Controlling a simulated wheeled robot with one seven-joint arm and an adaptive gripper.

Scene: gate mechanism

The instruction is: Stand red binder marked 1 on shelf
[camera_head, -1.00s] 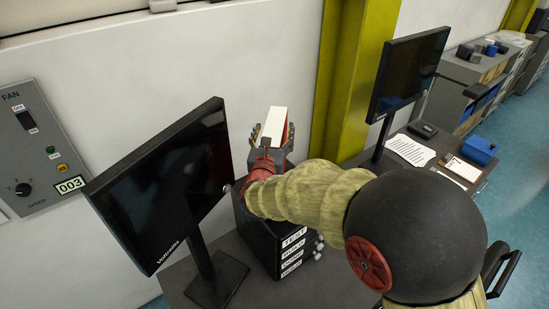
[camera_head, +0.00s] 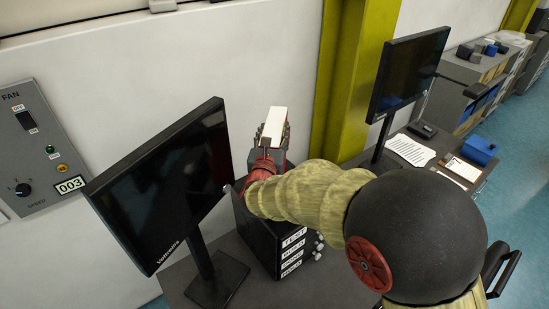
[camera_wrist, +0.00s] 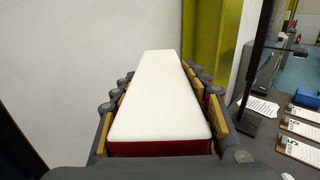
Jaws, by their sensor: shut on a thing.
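The red binder (camera_head: 275,124) shows mostly its white page side in the head view. In the wrist view the binder (camera_wrist: 158,105) fills the middle, white on top with a red cover edge at the near end. My gripper (camera_head: 271,138) is shut on it, with the fingers along both long sides in the wrist view (camera_wrist: 160,100). The binder is held up above the black drawer unit, near the wall. Its number mark is not visible. I cannot pick out the target shelf with certainty.
A monitor (camera_head: 165,185) stands close on the left, another monitor (camera_head: 408,72) on the right. The black drawer unit (camera_head: 262,238) with labelled drawers is below my gripper. A yellow-green pillar (camera_head: 350,75) stands just behind. A shelf unit (camera_head: 470,90) is at the far right.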

